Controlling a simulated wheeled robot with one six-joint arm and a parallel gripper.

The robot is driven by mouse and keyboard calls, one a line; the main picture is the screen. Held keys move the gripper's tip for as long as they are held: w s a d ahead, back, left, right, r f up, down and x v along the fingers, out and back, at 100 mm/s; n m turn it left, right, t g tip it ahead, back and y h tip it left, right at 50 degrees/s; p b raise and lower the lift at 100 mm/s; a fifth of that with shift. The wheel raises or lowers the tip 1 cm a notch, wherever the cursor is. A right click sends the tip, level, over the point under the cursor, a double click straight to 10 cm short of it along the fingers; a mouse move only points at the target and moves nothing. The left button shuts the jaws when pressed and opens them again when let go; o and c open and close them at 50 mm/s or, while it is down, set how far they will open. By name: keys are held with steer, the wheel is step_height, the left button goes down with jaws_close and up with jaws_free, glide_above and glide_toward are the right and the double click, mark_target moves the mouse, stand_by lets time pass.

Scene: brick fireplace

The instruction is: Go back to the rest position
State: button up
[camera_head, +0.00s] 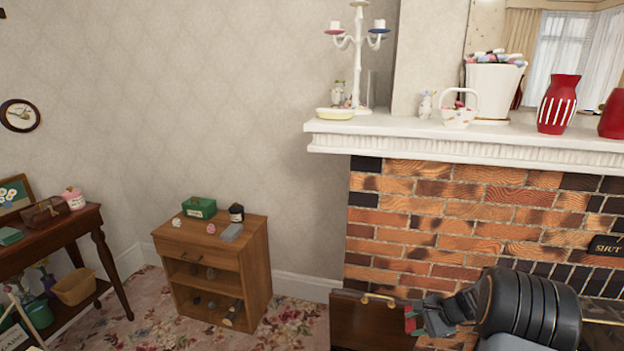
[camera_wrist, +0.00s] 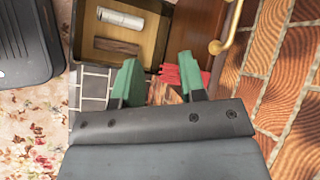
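My gripper (camera_wrist: 158,78) shows in the wrist view with its two green fingers spread apart and nothing clearly between them. A red fringed thing (camera_wrist: 170,74) shows behind and beside the right finger; I cannot tell whether it touches it. In the head view my gripper (camera_head: 411,320) is at the lower right, in front of the brick fireplace (camera_head: 440,230) and beside a dark wooden panel (camera_head: 362,325) with a brass handle.
Below my gripper is an open wooden box (camera_wrist: 152,57) holding a white cylinder (camera_wrist: 120,18) and a brown block (camera_wrist: 116,47). A brass handle (camera_wrist: 222,42) is close on the right. A small wooden cabinet (camera_head: 225,265) stands left, with floor between.

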steer(key=s+a+r+n+h+p, duration=0.3)
steer(key=s+a+r+n+p, duration=0.2)
steer(key=s+r, duration=0.5)
steer(key=s+a+r+n+h+p, duration=0.4)
steer(key=s+a+r+n, duration=0.5)
steer(key=r, duration=0.9)
steer(key=shift+s+a+n+p, duration=0.4)
steer(key=shift+s+n+p, duration=0.3)
steer(key=shift+s+p, duration=0.4)
